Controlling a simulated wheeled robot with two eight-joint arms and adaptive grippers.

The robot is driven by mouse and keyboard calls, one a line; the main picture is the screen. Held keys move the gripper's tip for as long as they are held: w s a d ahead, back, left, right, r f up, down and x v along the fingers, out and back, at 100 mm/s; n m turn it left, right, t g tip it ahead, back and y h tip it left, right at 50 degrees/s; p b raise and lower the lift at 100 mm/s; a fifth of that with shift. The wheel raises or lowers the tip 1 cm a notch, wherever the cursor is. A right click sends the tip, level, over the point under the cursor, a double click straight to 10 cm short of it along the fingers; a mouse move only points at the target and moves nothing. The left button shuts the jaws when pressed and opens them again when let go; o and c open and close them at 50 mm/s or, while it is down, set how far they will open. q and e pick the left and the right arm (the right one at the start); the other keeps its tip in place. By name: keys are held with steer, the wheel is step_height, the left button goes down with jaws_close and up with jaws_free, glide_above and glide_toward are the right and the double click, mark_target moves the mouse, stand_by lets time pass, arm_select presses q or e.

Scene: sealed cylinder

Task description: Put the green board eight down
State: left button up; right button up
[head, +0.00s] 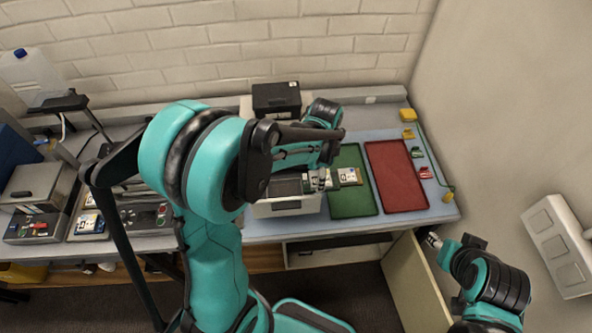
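A small board (348,175) with a pale, printed face shows over the upper left part of the green tray (352,204). My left gripper (320,181) comes down at the board's left end and appears shut on it. The fingertips are small and partly hidden by my arm. The gap between board and tray is too small to judge. My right gripper (432,240) is empty, low at the right by the table's front edge; its fingers are too small to read.
A red tray (396,176) lies right of the green one. A white box (287,207) stands left of it, and a black device (276,98) behind. Small red and yellow pieces lie by the right wall. More boards (89,223) and equipment stand at the left.

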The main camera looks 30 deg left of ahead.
arm_select(q)
steer(key=shift+w+a, duration=0.2)
steer(key=a+f, duration=0.2)
steer(key=a, duration=0.1)
steer(key=s+a+f, duration=0.1)
steer(key=a+f, duration=0.1)
steer(key=a, duration=0.2)
steer(key=a+f, duration=0.2)
steer(key=a, duration=0.2)
steer(key=shift+s+f, duration=0.15)
steer(key=shift+s, duration=0.15)
steer(key=shift+s+a+f, duration=0.1)
steer(key=shift+f, duration=0.05)
steer(key=shift+f+b, duration=0.45)
steer(key=shift+f, duration=1.55)
arm_select(e)
steer(key=shift+s+f, duration=0.2)
steer(key=shift+f, duration=0.1)
